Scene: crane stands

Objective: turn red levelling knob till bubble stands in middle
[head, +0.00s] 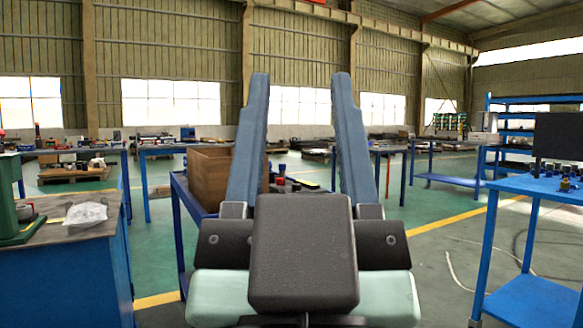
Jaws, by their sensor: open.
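My gripper (300,82) fills the middle of the view, its two long blue-grey fingers pointing away from me. The fingers are wide apart with nothing between them. I cannot make out a red levelling knob or a bubble level for certain. Small brass-coloured and reddish parts (565,185) stand on the blue table at the right, too small to tell apart. My gripper is apart from that table and from the bench at the left. Its body hides part of the floor and of the bench behind it.
A blue bench (65,270) at the near left bears a green machine (14,205) and a clear plastic bag (86,213). A brown wooden box (208,178) stands behind my gripper. A dark panel (558,136) stands on the blue table (530,186). Green floor (430,235) lies open at right of centre.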

